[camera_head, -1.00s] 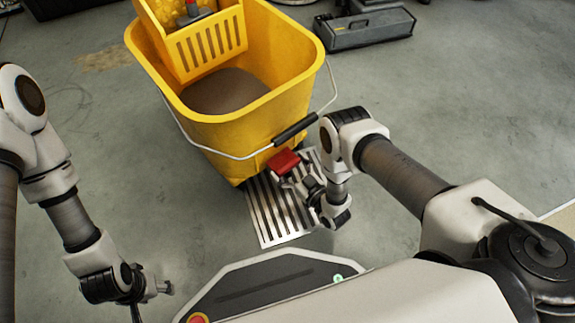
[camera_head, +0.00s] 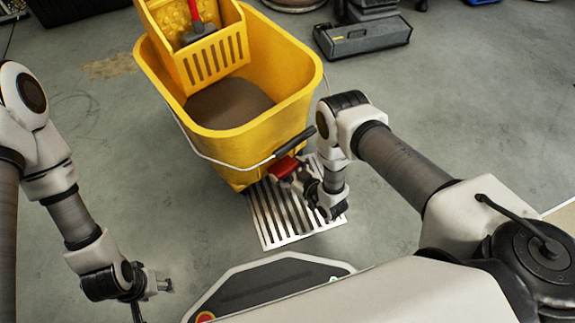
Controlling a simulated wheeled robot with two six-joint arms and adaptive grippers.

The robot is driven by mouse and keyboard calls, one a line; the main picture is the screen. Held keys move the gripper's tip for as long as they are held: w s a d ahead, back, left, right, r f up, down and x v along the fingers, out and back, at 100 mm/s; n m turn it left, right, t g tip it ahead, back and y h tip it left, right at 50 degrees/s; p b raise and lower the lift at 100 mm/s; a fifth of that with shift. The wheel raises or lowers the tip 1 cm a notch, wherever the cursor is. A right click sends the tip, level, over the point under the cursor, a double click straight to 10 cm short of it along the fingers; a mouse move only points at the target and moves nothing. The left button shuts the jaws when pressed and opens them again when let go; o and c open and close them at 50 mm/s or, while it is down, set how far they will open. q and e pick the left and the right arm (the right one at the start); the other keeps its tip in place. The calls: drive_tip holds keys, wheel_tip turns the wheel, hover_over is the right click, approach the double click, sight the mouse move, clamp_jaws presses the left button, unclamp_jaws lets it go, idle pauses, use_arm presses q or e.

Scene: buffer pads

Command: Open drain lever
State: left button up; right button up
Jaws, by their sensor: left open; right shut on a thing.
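The yellow mop bucket (camera_head: 240,135) stands upright on the floor with dark liquid inside. The red drain lever (camera_head: 284,168) is low on its near right side, under the black handle grip (camera_head: 295,140). My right gripper (camera_head: 298,176) is shut on the lever, at its right side; its fingertips are small and partly hidden, so the exact contact is unclear. My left gripper (camera_head: 160,286) is open and empty, low at the left, well away from the bucket.
A metal floor grate (camera_head: 290,222) lies below the lever and my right gripper. A yellow wringer (camera_head: 215,58) with a red-handled tool sits in the bucket's far side. A grey case (camera_head: 362,36) lies behind at the right.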

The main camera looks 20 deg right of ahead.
drive_tip(key=shift+w+a+r+g+h+p, duration=0.1)
drive_tip(key=shift+w+r+g+h+p, duration=0.15)
drive_tip(key=shift+r+g+p, duration=0.25)
drive_tip(key=shift+w+a+r+g+h+p, duration=0.1)
drive_tip(key=shift+r+g+h+p, duration=0.2)
drive_tip(key=shift+g+p, duration=0.3)
drive_tip(key=shift+w+r+g+h+p, duration=0.15)
drive_tip(key=shift+g+h+p, duration=0.1)
drive_tip(key=shift+g, duration=0.3)
drive_tip(key=shift+w+g+h+p, duration=0.15)
drive_tip(key=shift+g+p, duration=0.1)
drive_tip(key=shift+g, duration=0.3)
drive_tip(key=o, duration=0.8)
drive_tip(key=v, duration=1.2)
drive_tip(key=shift+w+a+r, duration=0.1)
drive_tip(key=shift+w, duration=0.05)
